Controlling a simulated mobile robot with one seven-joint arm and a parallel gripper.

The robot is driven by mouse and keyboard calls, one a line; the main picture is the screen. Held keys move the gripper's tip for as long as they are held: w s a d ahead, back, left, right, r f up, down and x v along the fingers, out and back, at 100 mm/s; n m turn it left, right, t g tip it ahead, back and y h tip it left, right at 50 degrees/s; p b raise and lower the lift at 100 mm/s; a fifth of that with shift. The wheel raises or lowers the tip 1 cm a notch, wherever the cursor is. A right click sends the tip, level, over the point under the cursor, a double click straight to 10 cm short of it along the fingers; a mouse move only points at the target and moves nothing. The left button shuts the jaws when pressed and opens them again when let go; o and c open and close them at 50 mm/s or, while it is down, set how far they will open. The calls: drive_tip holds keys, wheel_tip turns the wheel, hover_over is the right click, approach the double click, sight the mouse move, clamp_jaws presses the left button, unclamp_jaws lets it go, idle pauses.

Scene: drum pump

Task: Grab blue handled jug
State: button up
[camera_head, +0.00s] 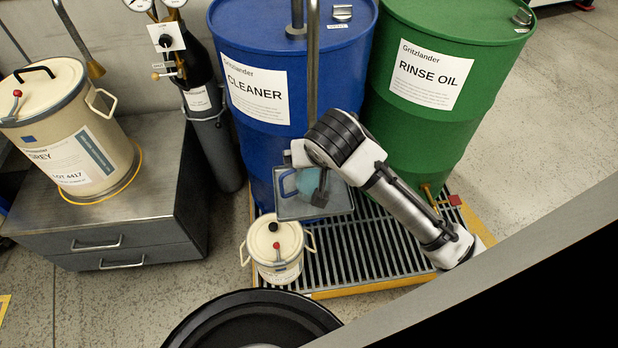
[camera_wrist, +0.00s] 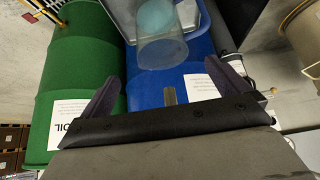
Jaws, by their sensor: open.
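The clear jug (camera_head: 306,180) has a blue handle (camera_head: 287,183) on its left side and pale blue contents. It stands on a grey tray (camera_head: 315,212) in front of the blue drum.
The blue CLEANER drum (camera_head: 258,150) and green RINSE OIL drum (camera_head: 425,125) stand behind, on a grated pallet (camera_head: 345,262). A small cream pail (camera_head: 276,250) sits below the tray. A large cream pail (camera_head: 70,130) is on the grey cabinet (camera_head: 140,232) at left. A black round bin (camera_head: 255,325) is at the front.

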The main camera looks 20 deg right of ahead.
drive_tip(key=a+x, duration=0.1)
drive_tip(key=x, duration=0.6)
drive_tip(key=shift+w+d+f+p, duration=0.15)
drive_tip(key=shift+d+p, duration=0.25)
drive_tip(key=shift+d, duration=0.05)
drive_tip(key=shift+c, duration=0.3)
drive_tip(key=c, duration=1.5)
drive_tip(key=shift+o, duration=0.2)
